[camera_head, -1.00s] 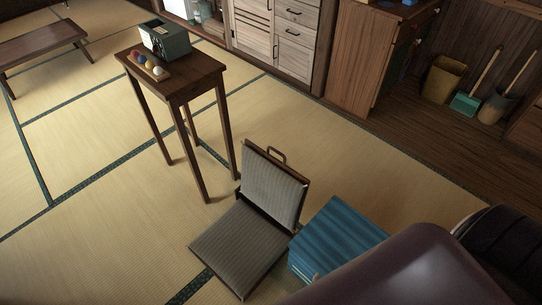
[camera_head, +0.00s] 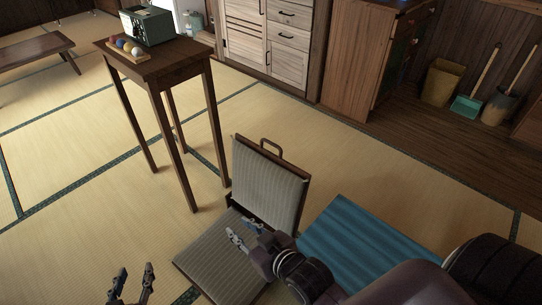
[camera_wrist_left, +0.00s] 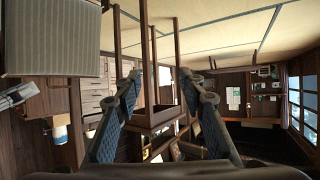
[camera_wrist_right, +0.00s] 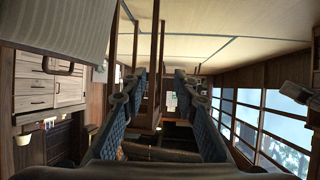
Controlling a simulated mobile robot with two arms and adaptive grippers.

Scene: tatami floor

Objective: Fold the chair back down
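The floor chair has a grey striped backrest (camera_head: 268,185) with a dark wooden frame, standing upright from its grey striped seat (camera_head: 215,252). A small handle (camera_head: 271,145) is on the backrest's top edge. My right gripper (camera_head: 237,232) is over the seat, in front of the backrest; its fingers are apart and empty. The backrest (camera_wrist_right: 65,28) also shows at the upper left of the right wrist view. My left gripper (camera_head: 134,272) is open and empty, left of the seat. A grey striped chair panel (camera_wrist_left: 52,38) shows in the left wrist view.
A tall wooden stand (camera_head: 165,68) with a small grey-green box (camera_head: 150,25) and several balls stands behind the chair. A blue striped object (camera_head: 365,245) lies right of the chair. Cabinets (camera_head: 355,60) line the back.

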